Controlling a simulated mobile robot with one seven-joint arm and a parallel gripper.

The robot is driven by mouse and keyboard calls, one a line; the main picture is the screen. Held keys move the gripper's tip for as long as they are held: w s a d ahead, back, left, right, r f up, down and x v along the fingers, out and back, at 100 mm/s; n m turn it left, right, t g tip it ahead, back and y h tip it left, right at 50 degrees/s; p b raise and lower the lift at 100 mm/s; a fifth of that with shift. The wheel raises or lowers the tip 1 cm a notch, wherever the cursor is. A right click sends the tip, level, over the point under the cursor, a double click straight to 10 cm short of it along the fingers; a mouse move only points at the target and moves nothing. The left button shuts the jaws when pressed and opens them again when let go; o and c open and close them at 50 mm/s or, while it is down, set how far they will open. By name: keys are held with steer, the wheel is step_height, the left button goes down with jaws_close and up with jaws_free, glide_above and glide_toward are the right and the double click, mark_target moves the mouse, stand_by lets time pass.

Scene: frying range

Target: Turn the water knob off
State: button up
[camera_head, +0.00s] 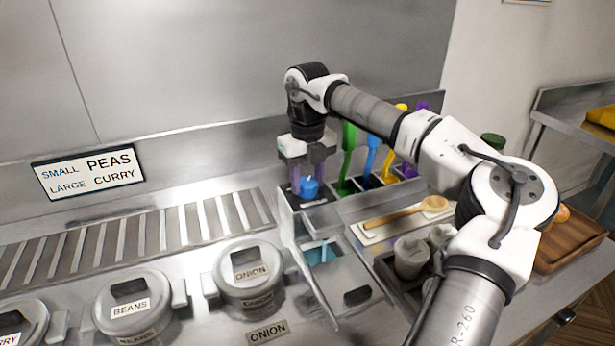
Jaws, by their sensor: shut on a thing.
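The water knob (309,187) is a small blue knob on the back ledge behind the small sink basin (352,272). My gripper (308,176) points down over the knob, with one finger on each side of it. It is shut on the knob. Light blue water (321,252) shows at the upper left of the basin. The knob's underside and any marking around it are too small or hidden to read.
Green, blue and yellow-handled utensils (366,160) stand right of the knob. A wooden spoon (407,212) lies on a white board. Lidded pots marked onion (250,290) and beans (133,325) sit left. A slatted rack (130,242) runs behind them.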

mark_target(307, 181)
steer(key=n+p, duration=0.1)
steer(key=n, duration=0.3)
steer(key=shift+r, duration=0.1)
steer(key=n, duration=0.4)
steer(key=shift+p, duration=0.35)
steer(key=n, duration=0.4)
steer(key=shift+n+p, duration=0.3)
steer(key=shift+p, duration=0.05)
steer(key=shift+n, duration=2)
steer(key=o, duration=1)
step_height(307, 181, up, 14)
steer(key=shift+f+b, duration=0.15)
steer(key=shift+b, duration=0.55)
